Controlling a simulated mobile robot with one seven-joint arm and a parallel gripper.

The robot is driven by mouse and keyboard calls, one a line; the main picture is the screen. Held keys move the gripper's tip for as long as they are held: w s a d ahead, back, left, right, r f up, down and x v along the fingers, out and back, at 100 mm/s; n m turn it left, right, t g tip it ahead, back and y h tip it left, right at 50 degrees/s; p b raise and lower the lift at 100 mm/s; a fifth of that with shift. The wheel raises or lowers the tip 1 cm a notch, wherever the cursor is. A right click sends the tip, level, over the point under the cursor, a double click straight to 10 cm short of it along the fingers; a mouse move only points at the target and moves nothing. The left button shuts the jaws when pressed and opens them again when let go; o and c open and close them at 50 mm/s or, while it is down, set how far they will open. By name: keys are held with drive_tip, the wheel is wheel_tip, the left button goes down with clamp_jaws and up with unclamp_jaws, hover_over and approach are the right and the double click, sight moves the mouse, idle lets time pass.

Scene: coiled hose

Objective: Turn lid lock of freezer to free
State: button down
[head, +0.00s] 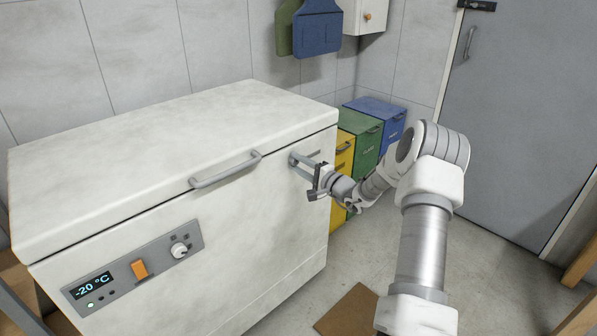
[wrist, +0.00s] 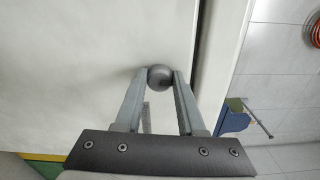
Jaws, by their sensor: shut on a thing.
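The white chest freezer (head: 200,170) stands at the left in the head view, with its lid (head: 160,150) down. My gripper (head: 295,161) reaches the freezer's front near its right end, just below the lid seam. In the wrist view, my gripper (wrist: 160,80) is shut on the lid lock's round grey knob (wrist: 160,75), with one fingertip on each side. A grey strip (wrist: 146,115) shows between the fingers. The lock's marks and exact turn cannot be read. In the head view, my fingers largely hide the lock.
A lid handle (head: 226,171) and a control panel (head: 135,268) with a display, orange switch and dial are on the freezer front. Yellow, green (head: 360,140) and blue (head: 378,113) bins stand behind my arm. A brown mat (head: 347,311) lies on otherwise open floor before the grey door (head: 530,110).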

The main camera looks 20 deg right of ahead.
drive_tip(key=shift+f+n+b, duration=0.1)
drive_tip(key=shift+n+b, duration=0.4)
drive_tip(key=c, duration=0.5)
unclamp_jaws()
drive_tip(key=p+v, duration=0.4)
drive_tip(key=v, duration=1.3)
drive_tip(key=shift+s, duration=0.25)
drive_tip(key=shift+d, duration=0.1)
